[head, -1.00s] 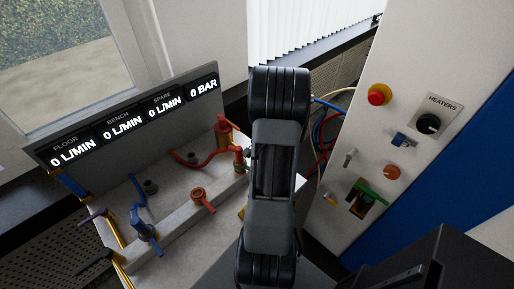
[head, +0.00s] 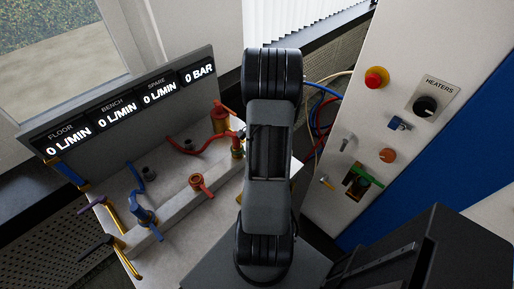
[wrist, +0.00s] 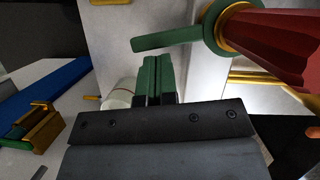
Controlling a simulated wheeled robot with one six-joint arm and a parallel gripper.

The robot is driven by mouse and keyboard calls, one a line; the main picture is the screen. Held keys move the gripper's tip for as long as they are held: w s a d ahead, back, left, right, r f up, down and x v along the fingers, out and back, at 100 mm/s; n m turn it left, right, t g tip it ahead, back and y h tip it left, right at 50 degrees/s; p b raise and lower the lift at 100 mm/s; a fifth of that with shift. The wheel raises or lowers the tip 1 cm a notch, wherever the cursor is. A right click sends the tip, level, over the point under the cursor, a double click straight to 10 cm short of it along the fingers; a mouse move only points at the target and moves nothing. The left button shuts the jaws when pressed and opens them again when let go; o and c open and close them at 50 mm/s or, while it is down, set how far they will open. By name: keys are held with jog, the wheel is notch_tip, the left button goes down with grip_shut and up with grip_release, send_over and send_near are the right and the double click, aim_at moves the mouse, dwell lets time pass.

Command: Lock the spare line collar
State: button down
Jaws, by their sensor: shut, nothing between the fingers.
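The spare line collar shows in the wrist view as a green ring with a flat green lever (wrist: 172,42) pointing left. It sits by a gold ring (wrist: 232,12) on a ribbed dark red coupling (wrist: 275,40). In the head view the red coupling (head: 237,142) stands at the right end of the bench panel, beside my arm. My gripper (wrist: 158,62) is shut and empty. Its green fingertips are just below the lever in the wrist view; I cannot tell whether they touch it. In the head view my arm hides the gripper.
The display board (head: 125,105) reads 0 L/MIN for FLOOR, BENCH and SPARE, and 0 BAR. An orange valve handle (head: 199,184) and a blue coupling (head: 145,215) are on the bench. The heaters panel (head: 390,110) stands right of my arm.

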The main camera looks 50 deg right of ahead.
jog(key=w+d+r, duration=0.1)
jog(key=d+r, duration=0.6)
jog(key=r, duration=0.2)
jog(key=shift+d+r, duration=0.15)
jog(key=shift+d, duration=0.1)
dwell(0.6)
